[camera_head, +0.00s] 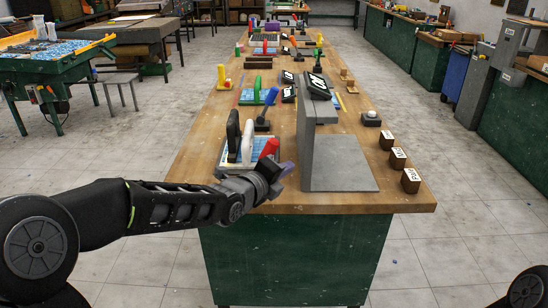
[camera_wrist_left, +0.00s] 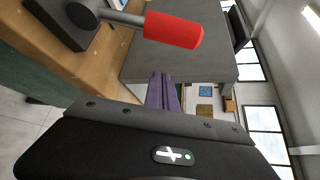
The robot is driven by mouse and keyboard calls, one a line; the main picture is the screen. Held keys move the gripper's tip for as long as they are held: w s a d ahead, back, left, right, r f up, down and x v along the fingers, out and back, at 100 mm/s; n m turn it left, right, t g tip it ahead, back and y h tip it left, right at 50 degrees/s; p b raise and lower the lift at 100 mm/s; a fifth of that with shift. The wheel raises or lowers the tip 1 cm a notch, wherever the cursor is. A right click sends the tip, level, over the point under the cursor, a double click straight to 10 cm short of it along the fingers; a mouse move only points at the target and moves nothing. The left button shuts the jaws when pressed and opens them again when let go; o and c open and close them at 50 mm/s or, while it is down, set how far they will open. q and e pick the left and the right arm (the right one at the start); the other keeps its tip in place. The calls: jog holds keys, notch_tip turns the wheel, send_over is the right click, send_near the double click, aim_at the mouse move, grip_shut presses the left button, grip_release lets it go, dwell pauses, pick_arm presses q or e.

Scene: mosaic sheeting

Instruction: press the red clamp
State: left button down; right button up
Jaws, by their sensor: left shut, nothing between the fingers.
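The red clamp (camera_head: 269,147) is at the near end of the wooden bench, at the right of a row with a black clamp (camera_head: 233,131) and a white clamp (camera_head: 248,141). In the left wrist view its red handle (camera_wrist_left: 174,30) sits on a grey lever above a dark base. My left gripper (camera_head: 287,169) is just in front and to the right of the red handle. Its purple fingers (camera_wrist_left: 164,93) are shut and empty, apart from the handle in the wrist view. My arm hides the clamp's lower part in the head view.
A grey upright panel on a flat plate (camera_head: 345,177) stands close to the right of my left gripper. Labelled dark blocks (camera_head: 398,157) line the right bench edge. A blue-handled clamp (camera_head: 270,97) and other fixtures stand farther back.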

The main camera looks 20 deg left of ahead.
pick_arm(q)
jog(key=a+p, duration=0.1)
jog(key=w+a+r, duration=0.1)
jog(key=a+p, duration=0.1)
jog(key=shift+w+a+r+p, duration=0.1)
jog(key=shift+w+r+p, duration=0.05)
jog(key=shift+w+p, duration=0.15)
jog(key=shift+s, duration=0.1)
